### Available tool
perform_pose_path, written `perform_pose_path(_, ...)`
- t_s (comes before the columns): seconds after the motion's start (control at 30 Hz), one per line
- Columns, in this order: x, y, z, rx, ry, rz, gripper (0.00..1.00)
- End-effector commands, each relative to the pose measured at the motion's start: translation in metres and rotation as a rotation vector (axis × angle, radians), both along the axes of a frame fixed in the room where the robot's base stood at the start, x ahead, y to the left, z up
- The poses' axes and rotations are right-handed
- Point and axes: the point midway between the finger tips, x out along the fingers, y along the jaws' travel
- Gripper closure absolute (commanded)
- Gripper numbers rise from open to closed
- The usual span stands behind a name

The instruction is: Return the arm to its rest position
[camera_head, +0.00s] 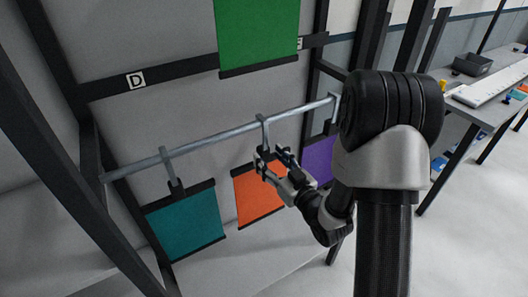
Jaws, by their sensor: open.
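My gripper (268,165) is open, in the middle of the view, at the top edge of the orange sheet (259,203). The orange sheet hangs by a hook (265,133) from a metal rail (220,137). The gripper's fingers overlap the lower end of that hook, and I cannot tell whether they touch it. My arm (385,150) reaches in from the right and hides part of the rail and the purple sheet.
A teal sheet (184,225) hangs left on the rail, a purple sheet (318,160) right. A green sheet (257,32) hangs above. Dark frame posts (40,135) stand at left. A workbench (480,108) with a black tray (472,64) stands right; the floor (470,245) before it is clear.

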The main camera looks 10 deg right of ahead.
Motion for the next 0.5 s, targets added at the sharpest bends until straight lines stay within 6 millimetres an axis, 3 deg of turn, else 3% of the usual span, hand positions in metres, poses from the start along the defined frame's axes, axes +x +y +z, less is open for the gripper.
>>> perform_pose_path(0.2,-0.020,-0.007,0.001,0.000,-0.001,0.000,0.50)
perform_pose_path(0.5,-0.013,-0.007,0.009,-0.086,0.067,-0.023,0.50)
